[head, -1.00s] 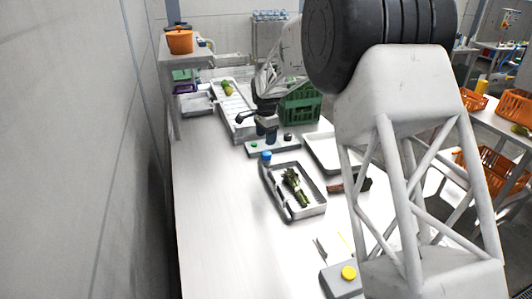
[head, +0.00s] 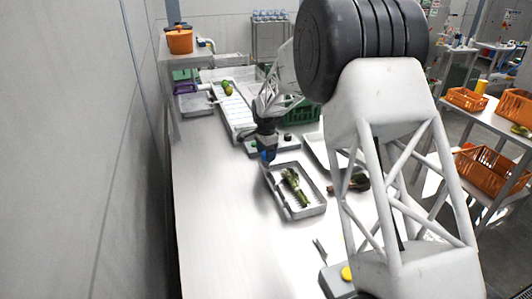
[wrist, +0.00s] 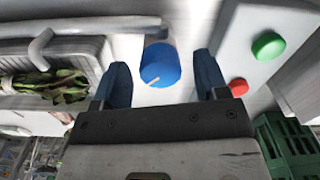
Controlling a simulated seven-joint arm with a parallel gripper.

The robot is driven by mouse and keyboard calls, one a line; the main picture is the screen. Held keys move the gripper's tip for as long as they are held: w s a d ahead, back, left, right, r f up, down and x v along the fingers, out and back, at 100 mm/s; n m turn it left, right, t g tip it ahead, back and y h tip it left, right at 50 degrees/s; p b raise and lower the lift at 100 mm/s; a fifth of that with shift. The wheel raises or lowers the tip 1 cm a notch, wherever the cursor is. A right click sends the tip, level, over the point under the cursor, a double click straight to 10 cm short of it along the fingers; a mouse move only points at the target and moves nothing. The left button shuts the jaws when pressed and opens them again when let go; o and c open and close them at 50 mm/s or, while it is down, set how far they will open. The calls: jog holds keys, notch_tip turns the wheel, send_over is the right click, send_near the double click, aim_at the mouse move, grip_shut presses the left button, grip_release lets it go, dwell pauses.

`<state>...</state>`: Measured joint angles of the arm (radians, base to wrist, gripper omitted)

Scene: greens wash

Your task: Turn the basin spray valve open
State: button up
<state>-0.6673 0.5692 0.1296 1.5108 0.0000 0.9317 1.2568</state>
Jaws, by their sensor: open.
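The blue valve knob (wrist: 160,66), round with a pale pointer line, stands at a corner of the grey basin (head: 309,212). In the wrist view the knob sits between and slightly beyond the two dark-blue fingertips of my gripper (wrist: 162,76). The fingers are open, with a gap on either side of the knob. In the head view my gripper (head: 266,151) is right over the knob's corner, and finger and knob are hard to tell apart there. Leafy greens (head: 294,187) lie in the basin and also show in the wrist view (wrist: 48,88).
A control box with a green button (wrist: 268,45) and a red button (wrist: 238,87) stands beside the knob. A green crate (head: 302,112) is behind it. A pale tray (head: 318,147) lies right of the basin. The bench front left is clear.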

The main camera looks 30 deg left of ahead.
jog(key=c, duration=0.9)
jog(key=shift+n, duration=0.4)
jog(key=n, duration=0.8)
jog(key=shift+d+n, duration=0.1)
jog(key=shift+n, duration=0.3)
jog(key=n, duration=0.4)
jog(key=shift+n, duration=2.2)
jog(key=shift+d, duration=0.1)
